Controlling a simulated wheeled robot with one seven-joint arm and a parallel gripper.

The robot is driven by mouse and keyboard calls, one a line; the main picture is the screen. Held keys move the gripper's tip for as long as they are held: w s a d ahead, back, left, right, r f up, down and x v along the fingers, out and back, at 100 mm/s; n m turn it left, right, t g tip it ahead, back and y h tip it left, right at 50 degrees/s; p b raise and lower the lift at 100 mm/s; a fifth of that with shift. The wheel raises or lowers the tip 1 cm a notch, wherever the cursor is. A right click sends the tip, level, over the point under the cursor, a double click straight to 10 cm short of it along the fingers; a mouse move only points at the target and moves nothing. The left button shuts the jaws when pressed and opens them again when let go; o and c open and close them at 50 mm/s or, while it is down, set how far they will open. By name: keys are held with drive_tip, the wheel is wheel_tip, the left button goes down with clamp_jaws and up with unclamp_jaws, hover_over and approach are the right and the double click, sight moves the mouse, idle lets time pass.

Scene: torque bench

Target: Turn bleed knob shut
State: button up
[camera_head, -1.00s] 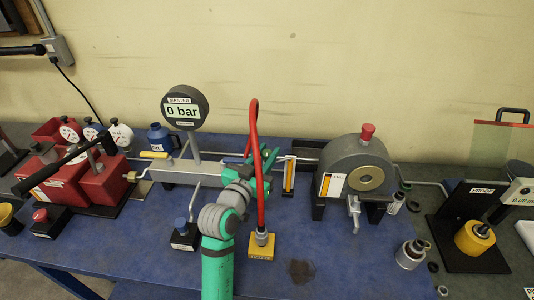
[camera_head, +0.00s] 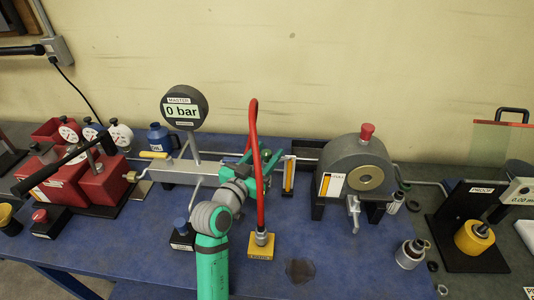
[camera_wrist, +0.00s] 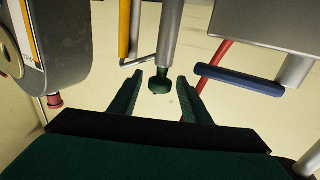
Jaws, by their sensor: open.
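A small dark green knob (camera_wrist: 159,84), which I take to be the bleed knob, sits on the end of a grey stem in the wrist view. My gripper (camera_wrist: 160,87) is open, with one fingertip on each side of the knob and a visible gap to both. I cannot tell how deep the knob lies between the fingers. In the head view my gripper (camera_head: 259,157) is at the right end of the grey manifold (camera_head: 190,172), behind the red hose. The knob is not clearly visible there.
The red hose (camera_head: 255,125) arches beside my gripper down to a yellow block (camera_head: 261,246). A blue lever (camera_wrist: 240,80) lies right of the fingers in the wrist view. A yellow-marked gauge column (camera_head: 289,175) and grey drum housing (camera_head: 352,165) stand close on the right.

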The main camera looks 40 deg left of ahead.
drive_tip(key=s+d, duration=0.1)
drive_tip(key=s, duration=0.9)
drive_tip(key=shift+s+d, duration=0.25)
drive_tip(key=shift+d, duration=0.05)
